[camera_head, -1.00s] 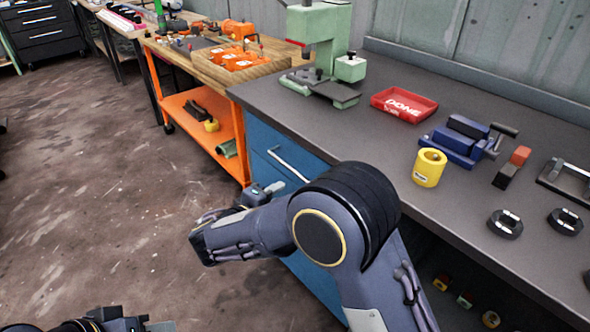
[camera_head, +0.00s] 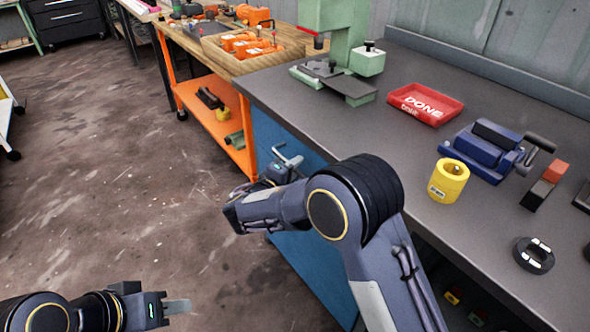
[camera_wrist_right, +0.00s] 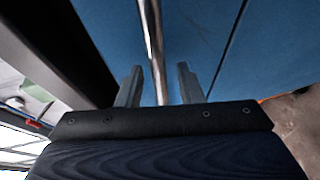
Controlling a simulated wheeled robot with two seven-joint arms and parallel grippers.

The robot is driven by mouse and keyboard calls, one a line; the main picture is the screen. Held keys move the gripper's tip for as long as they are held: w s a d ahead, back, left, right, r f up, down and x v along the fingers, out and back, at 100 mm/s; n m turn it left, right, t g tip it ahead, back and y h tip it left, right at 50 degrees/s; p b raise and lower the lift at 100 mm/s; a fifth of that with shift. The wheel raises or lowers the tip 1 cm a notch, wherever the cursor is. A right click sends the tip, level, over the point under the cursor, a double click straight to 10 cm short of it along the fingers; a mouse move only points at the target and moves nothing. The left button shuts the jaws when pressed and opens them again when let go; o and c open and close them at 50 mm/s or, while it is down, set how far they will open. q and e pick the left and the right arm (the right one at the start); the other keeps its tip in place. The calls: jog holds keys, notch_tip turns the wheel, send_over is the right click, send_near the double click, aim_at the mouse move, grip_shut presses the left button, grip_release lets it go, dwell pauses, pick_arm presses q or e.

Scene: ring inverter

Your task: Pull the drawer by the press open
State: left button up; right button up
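The blue drawer (camera_head: 265,128) is in the cabinet under the dark workbench, below the green press (camera_head: 340,42). Its front looks flush with the cabinet. Its metal handle (camera_head: 287,157) stands out from the front. My right gripper (camera_head: 287,172) is at the handle, partly hidden by my own wrist. In the right wrist view the handle bar (camera_wrist_right: 152,45) runs between the two fingers of my open right gripper (camera_wrist_right: 159,85), with a gap on each side. My left gripper (camera_head: 178,306) is low at the left, over the floor, away from the drawer; its finger opening is unclear.
On the bench are a red DONE tray (camera_head: 425,103), a blue vise (camera_head: 490,150), a yellow cylinder (camera_head: 448,181) and a black ring (camera_head: 533,255). An orange-framed workbench (camera_head: 215,125) stands left of the cabinet. The floor (camera_head: 130,190) in front is clear.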

jog(key=shift+w+d, duration=0.1)
jog(key=shift+w, duration=0.05)
grip_shut()
jog(key=shift+f, duration=0.1)
